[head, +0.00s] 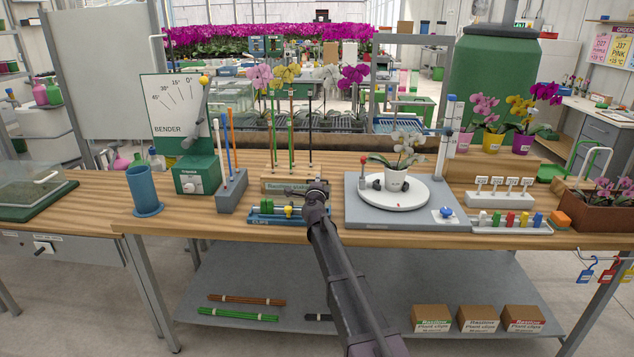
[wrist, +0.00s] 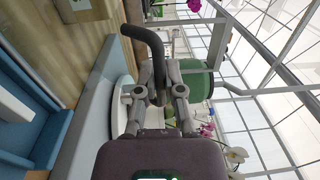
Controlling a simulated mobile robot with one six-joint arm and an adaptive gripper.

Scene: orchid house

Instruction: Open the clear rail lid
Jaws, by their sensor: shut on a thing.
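My gripper (head: 318,187) is at the right end of the low blue rail tray (head: 262,218) on the bench. In the wrist view, the gripper (wrist: 158,76) is shut on a dark, bent handle bar (wrist: 146,40), whose free end sticks out past the fingers. The tray holds green and yellow parts, and its blue side also shows at the left of the wrist view. The clear lid itself is hard to make out against the tray. Where the handle joins it is hidden by my gripper, so I cannot tell how far it is raised.
A grey base (head: 356,214) with a white turntable (head: 380,197) and a potted white orchid (head: 397,180) stands close on the right. The wooden clip station block (head: 283,186) and upright sticks are just behind. A stick holder (head: 231,193) is left. The bench front is narrow but clear.

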